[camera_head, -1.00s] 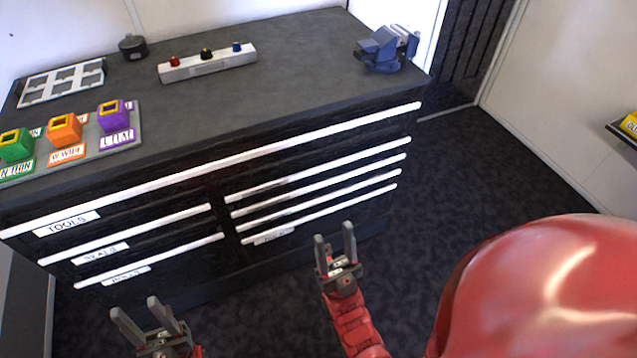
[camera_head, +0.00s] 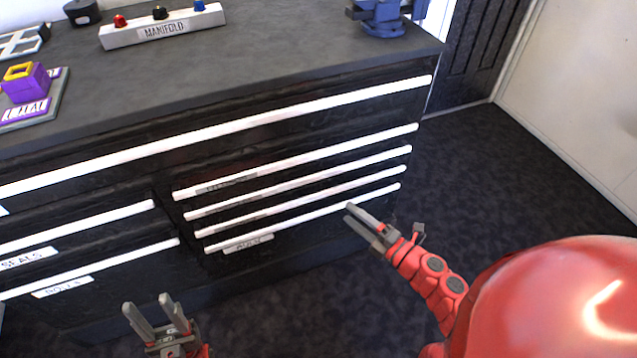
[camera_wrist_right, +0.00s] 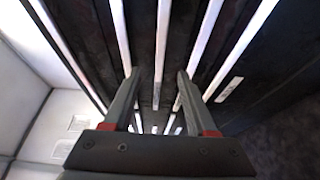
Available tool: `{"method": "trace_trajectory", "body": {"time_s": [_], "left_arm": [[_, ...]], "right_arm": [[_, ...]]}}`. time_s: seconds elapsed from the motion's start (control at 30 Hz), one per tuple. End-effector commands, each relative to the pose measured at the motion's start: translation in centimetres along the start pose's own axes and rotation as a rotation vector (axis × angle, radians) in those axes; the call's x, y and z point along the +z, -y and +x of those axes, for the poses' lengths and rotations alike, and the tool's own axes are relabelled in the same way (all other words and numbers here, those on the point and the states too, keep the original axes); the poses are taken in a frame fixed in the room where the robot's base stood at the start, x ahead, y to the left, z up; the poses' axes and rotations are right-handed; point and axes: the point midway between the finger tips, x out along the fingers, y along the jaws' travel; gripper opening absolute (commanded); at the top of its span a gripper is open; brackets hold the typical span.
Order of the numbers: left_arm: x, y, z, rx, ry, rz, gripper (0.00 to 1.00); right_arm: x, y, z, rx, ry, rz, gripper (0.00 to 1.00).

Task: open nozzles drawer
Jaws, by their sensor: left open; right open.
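The black cabinet (camera_head: 100,165) has long white drawer handles. Its right-hand stack holds several shallow drawers, all closed. The top handle of that stack (camera_head: 300,160) has a dim label (camera_head: 225,184) I cannot read, and a label (camera_head: 248,243) under the lowest handle is also unclear, so I cannot tell which drawer is nozzles. My right gripper (camera_head: 348,213) is open and empty, its tips by the right part of the lowest handle (camera_head: 300,219). In the right wrist view a handle (camera_wrist_right: 163,50) shows between the spread fingers (camera_wrist_right: 157,74); contact is unclear. My left gripper (camera_head: 148,304) is open and empty, low before the cabinet.
The left stack has a drawer labelled SEALS (camera_head: 28,260) and a lower labelled drawer (camera_head: 62,287). On top stand a manifold (camera_head: 163,28), a blue vise (camera_head: 385,18) and a purple block (camera_head: 27,84). Dark floor (camera_head: 520,165) is free right of the cabinet.

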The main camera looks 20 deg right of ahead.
Motion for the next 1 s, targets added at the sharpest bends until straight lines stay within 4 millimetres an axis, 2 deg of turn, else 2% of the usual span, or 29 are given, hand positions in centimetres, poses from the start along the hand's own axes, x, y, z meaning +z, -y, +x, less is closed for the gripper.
{"method": "trace_trajectory", "body": {"time_s": [0.13, 0.27, 0.7, 0.83, 1.0], "left_arm": [[0.0, 0.0, -0.2, 0.000, 0.000, 0.000, 0.50], [0.1, 0.0, -0.4, 0.000, 0.000, 0.000, 0.50], [0.2, -0.1, -1.0, 0.000, 0.000, 0.000, 0.50], [0.2, -0.1, -1.1, 0.000, 0.000, 0.000, 0.50], [0.2, -0.1, -1.2, 0.000, 0.000, 0.000, 0.50]], "right_arm": [[0.5, 0.3, 1.0, -0.013, 0.010, -0.020, 0.57], [0.3, 0.2, 3.4, -0.010, 0.005, -0.018, 0.57], [0.4, 0.3, 13.6, -0.008, 0.007, -0.014, 0.57], [0.5, 0.2, 15.7, -0.007, 0.007, -0.014, 0.57], [0.4, 0.4, 17.0, -0.010, 0.007, -0.013, 0.57]]}}
